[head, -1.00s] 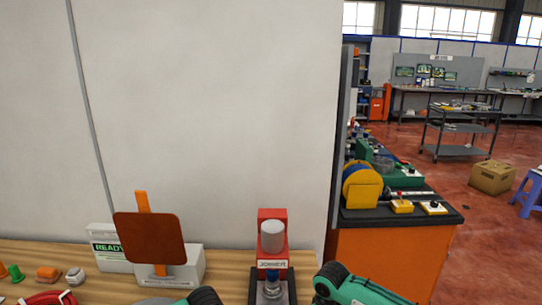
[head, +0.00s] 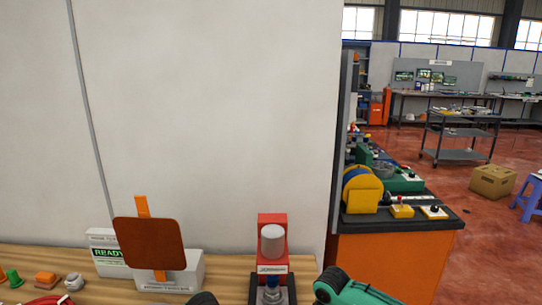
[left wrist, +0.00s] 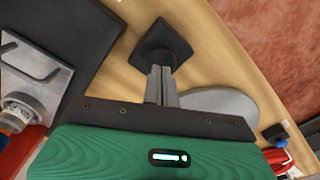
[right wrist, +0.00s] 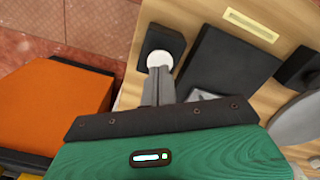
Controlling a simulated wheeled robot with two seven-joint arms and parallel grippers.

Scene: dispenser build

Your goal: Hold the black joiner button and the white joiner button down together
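The joiner (head: 272,228), a red stand with a pale cylinder, stands on the wooden bench in the head view, with a blue-topped part beneath it. In the right wrist view the white joiner button (right wrist: 159,59) sits on a dark square box. My right gripper (right wrist: 157,72) is shut and empty, its tips at the button's near edge. In the left wrist view a dark square box (left wrist: 160,36) lies below my left gripper (left wrist: 162,72), which is shut and empty. Contact and button depth cannot be told. Both fingertips are out of the head view.
A black base plate (right wrist: 222,62) lies between the boxes. A grey disc (left wrist: 228,103) lies near my left gripper. A brown panel on an orange post (head: 148,243) and a READY sign (head: 107,253) stand to the left. An orange cabinet (head: 391,262) is to the right.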

